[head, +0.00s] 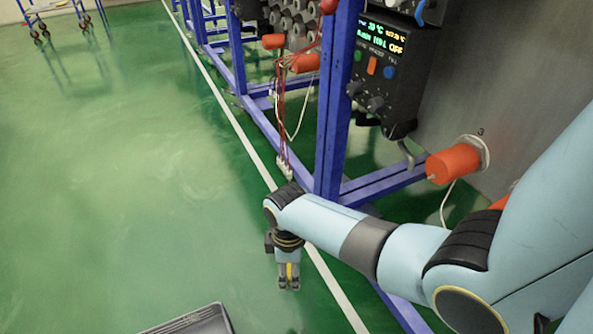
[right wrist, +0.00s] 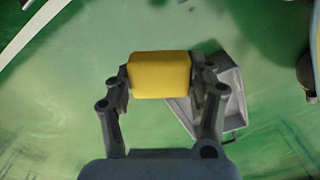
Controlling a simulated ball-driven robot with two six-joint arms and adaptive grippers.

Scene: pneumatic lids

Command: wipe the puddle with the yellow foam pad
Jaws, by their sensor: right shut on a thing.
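My right gripper (head: 289,284) points down over the green floor, near the white floor line. It is shut on the yellow foam pad (head: 290,270), which shows as a small yellow strip between the fingers. In the right wrist view the yellow foam pad (right wrist: 160,74) sits squarely between both fingertips of the right gripper (right wrist: 162,84). I cannot make out a clear puddle; the floor is glossy with pale patches and reflections. My left gripper is not in view.
A grey tray (head: 207,318) lies at the bottom edge of the head view; it also shows behind the pad in the right wrist view (right wrist: 236,88). A blue frame (head: 339,95) with a control box (head: 392,75) stands at the right. Open floor spreads left.

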